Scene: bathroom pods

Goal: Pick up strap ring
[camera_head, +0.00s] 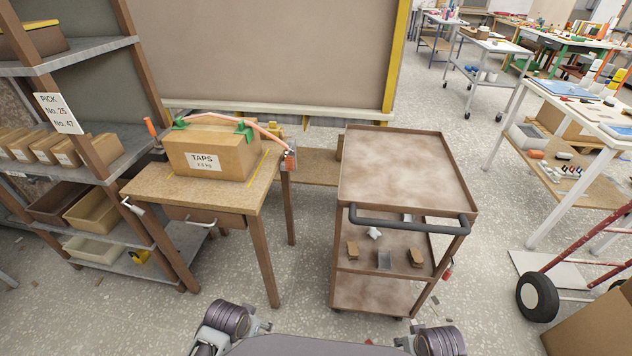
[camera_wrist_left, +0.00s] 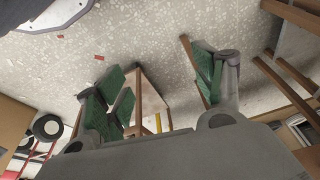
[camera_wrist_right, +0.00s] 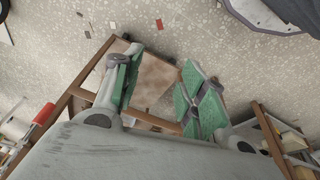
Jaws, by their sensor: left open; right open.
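A cardboard box labelled TAPS (camera_head: 213,158) stands on a small wooden table (camera_head: 225,194). A pinkish strap or bar (camera_head: 240,121) runs over the box between green clips (camera_head: 244,132) and down to the table's right edge. I cannot tell a separate strap ring; a small grey-and-red part (camera_head: 290,159) hangs at that edge. My left gripper shows in the left wrist view (camera_wrist_left: 163,88), green-padded fingers apart, nothing between them but floor and table beyond. My right gripper shows in the right wrist view (camera_wrist_right: 160,82), open and empty, a brown cart top beyond it. Both are well short of the box.
A brown cart (camera_head: 405,175) with a black handle stands right of the table, small parts on its middle shelf. A shelf rack (camera_head: 85,48) with bins is at left. A hand truck (camera_head: 560,290) is at right. Floor between table and cart is clear.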

